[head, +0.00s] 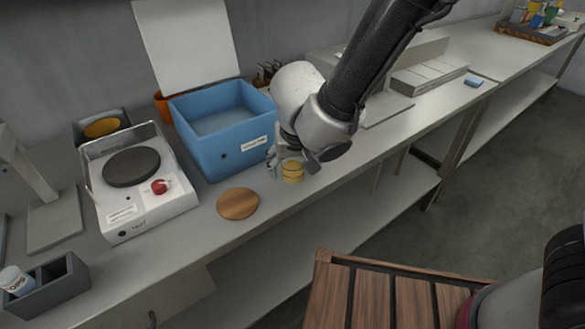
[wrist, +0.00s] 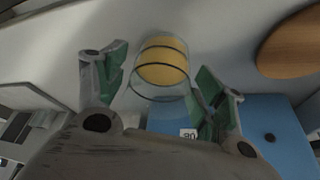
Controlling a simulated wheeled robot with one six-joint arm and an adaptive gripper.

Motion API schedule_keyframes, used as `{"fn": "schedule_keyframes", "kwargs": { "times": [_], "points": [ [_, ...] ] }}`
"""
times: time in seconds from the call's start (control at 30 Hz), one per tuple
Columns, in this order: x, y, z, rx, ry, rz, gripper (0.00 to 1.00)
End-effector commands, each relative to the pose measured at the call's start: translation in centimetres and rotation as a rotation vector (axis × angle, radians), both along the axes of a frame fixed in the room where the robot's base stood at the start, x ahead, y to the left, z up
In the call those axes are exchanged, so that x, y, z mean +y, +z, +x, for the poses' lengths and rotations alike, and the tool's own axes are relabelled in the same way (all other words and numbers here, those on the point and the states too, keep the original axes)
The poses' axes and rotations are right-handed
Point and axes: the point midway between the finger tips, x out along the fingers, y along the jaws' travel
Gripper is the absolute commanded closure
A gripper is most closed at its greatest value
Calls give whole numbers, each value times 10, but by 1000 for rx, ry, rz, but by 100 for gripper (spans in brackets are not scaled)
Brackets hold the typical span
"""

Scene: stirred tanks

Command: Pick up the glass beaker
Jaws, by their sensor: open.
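The glass beaker (head: 292,173) stands upright on the grey bench in front of the blue bin, with yellow contents and dark bands. In the wrist view the beaker (wrist: 163,72) is clear glass around the yellow and sits between the two green-padded fingers, towards their tips. My gripper (head: 288,163) is open around or just above the beaker. In the wrist view my gripper (wrist: 160,82) shows a gap on both sides of the glass, with no clear contact. The wrist partly hides the area behind the beaker in the head view.
The blue bin (head: 216,155) stands close behind and left of the beaker. A round wooden disc (head: 238,204) lies to its left, then a white hotplate (head: 144,202) with a red knob. The bench's front edge is near. Flat grey boxes (head: 429,78) lie further right.

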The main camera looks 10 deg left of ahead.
Motion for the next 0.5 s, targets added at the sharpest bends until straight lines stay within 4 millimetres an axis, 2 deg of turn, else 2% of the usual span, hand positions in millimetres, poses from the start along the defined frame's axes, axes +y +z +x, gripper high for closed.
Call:
{"fn": "schedule_keyframes", "kwargs": {
  "times": [0.07, 0.1, 0.37, 0.5],
  "points": [
    [0, 0, 0, 0, 0, 0, 30],
    [0, 0, 0, 0, 0, 0, 34],
    [0, 1, 0, 0, 0, 0, 81],
    [0, 1, 0, -1, 0, 0, 81]
  ]
}}
